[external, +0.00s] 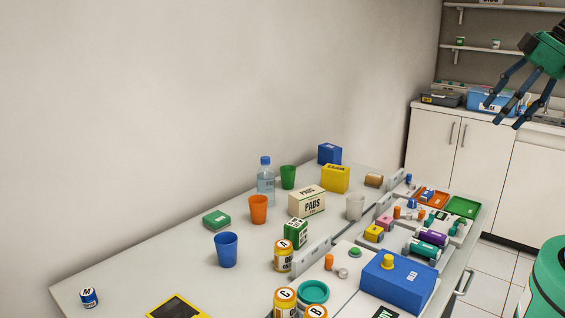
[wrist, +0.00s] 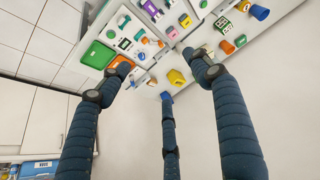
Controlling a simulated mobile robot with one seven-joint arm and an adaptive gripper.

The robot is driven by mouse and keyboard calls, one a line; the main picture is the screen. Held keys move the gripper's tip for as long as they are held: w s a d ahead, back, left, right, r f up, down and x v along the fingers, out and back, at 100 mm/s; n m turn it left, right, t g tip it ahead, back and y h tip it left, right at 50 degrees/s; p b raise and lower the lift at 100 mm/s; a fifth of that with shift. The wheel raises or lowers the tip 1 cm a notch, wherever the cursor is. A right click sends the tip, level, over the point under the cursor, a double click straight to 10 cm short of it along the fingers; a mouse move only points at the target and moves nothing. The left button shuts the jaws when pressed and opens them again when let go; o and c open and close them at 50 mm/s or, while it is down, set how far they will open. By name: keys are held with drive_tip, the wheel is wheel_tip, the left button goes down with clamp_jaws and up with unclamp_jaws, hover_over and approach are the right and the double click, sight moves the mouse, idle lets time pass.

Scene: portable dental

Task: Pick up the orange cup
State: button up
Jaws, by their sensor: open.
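The orange cup (external: 258,209) stands upright on the white table (external: 130,270), between the green box and the white PADS box. In the wrist view a small orange shape (wrist: 227,46), right of a finger, appears to be this cup. My gripper (external: 505,108) is high at the upper right of the external view, well apart from the cup and above table height. Its three dark fingers are spread wide and empty. In the wrist view the open gripper (wrist: 158,75) frames the far end of the table.
Near the cup stand a blue cup (external: 226,249), a green cup (external: 288,177), a clear bottle (external: 266,185), a green box (external: 216,220) and the PADS box (external: 307,203). Trays and jars crowd the table's right side. White cabinets (external: 458,150) stand behind. The table's left part is mostly clear.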

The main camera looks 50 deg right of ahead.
drive_tip(key=shift+w+r, duration=0.1)
drive_tip(key=w+a+n+g+y+p, duration=0.1)
drive_tip(key=w+a+n, duration=0.25)
drive_tip(key=w, duration=1.25)
drive_tip(key=w+a+n+g+y+p, duration=0.15)
drive_tip(key=w+a, duration=0.35)
drive_tip(key=w, duration=1)
drive_tip(key=w+a+f+n+p, duration=0.1)
drive_tip(key=w+a+f+n, duration=0.3)
drive_tip(key=w+f, duration=0.7)
drive_tip(key=p, duration=0.1)
approach(258, 210)
drive_tip(key=shift+n+y, duration=0.4)
drive_tip(key=shift+y, duration=0.05)
drive_tip(key=d+r, duration=0.1)
drive_tip(key=d, duration=0.1)
drive_tip(key=w+d+r, duration=0.1)
drive_tip(key=d+r, duration=0.1)
drive_tip(key=shift+w+r, duration=0.15)
drive_tip(key=shift+r, duration=0.1)
drive_tip(key=b+x, duration=0.1)
drive_tip(key=x, duration=0.7)
drive_tip(key=shift+f, duration=0.2)
